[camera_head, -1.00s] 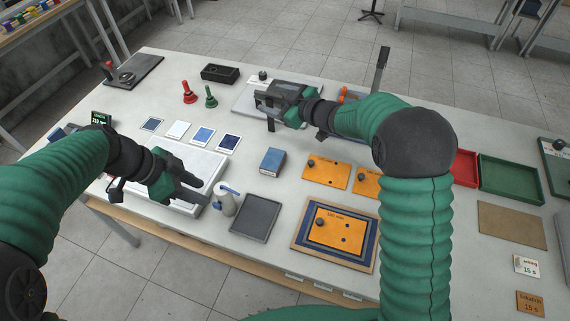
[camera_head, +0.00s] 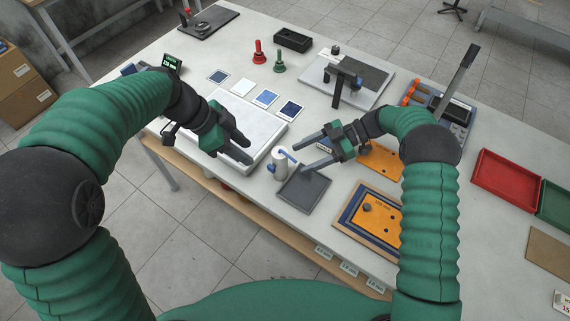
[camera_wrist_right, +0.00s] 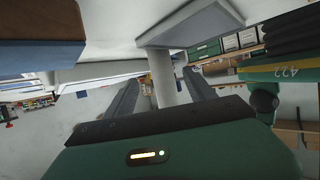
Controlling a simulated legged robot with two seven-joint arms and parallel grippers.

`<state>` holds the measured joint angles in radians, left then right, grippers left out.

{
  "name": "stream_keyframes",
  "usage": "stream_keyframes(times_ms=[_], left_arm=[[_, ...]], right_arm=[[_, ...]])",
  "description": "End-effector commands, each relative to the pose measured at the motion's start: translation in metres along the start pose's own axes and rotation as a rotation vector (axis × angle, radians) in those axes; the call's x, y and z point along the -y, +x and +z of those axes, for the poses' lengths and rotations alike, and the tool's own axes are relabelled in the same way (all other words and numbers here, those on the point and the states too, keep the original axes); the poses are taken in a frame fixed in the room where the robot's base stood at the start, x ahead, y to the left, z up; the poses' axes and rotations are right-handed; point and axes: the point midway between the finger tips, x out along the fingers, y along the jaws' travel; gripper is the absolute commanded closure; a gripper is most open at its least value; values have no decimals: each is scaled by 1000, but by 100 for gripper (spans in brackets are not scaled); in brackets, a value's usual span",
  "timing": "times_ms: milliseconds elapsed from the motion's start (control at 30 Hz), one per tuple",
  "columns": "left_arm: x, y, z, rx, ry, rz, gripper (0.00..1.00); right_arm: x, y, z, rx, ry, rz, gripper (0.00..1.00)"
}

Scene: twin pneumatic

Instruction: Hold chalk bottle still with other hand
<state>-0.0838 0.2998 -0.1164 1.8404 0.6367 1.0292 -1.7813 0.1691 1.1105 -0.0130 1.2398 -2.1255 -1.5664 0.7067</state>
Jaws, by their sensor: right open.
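The chalk bottle (camera_head: 281,166), white with a blue nozzle, stands upright beside the front right corner of the white pad (camera_head: 240,122). My right gripper (camera_head: 303,157) is open and empty, just right of the bottle, its fingers pointing left towards it. In the right wrist view the two fingers (camera_wrist_right: 160,92) are spread, with a pale column between them; I cannot tell if it is the bottle. My left gripper (camera_head: 250,152) is over the pad's right part, left of the bottle, with its fingers apart and nothing between them.
A dark grey tray (camera_head: 304,190) lies right in front of the bottle, under my right gripper. An orange plate on a framed board (camera_head: 374,222) lies to its right. Small blue and white cards (camera_head: 266,98) lie behind the pad. A red tray (camera_head: 505,180) is far right.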

Motion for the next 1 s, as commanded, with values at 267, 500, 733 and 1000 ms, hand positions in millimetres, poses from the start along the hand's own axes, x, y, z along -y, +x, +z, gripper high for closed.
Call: stream_keyframes(times_ms=[267, 500, 733, 1000], left_arm=[[-2, 4, -9, 7, 4, 0, 64], [-1, 3, -6, 5, 3, 1, 64], [-1, 1, -3, 3, 2, 0, 64], [-1, 3, -6, 5, 3, 1, 64]], right_arm=[[2, 56, 3, -8, 0, 2, 37], [1, 80, 3, -5, 0, 3, 37], [0, 84, 1, -2, 0, 2, 37], [1, 81, 2, -5, 0, 4, 72]])
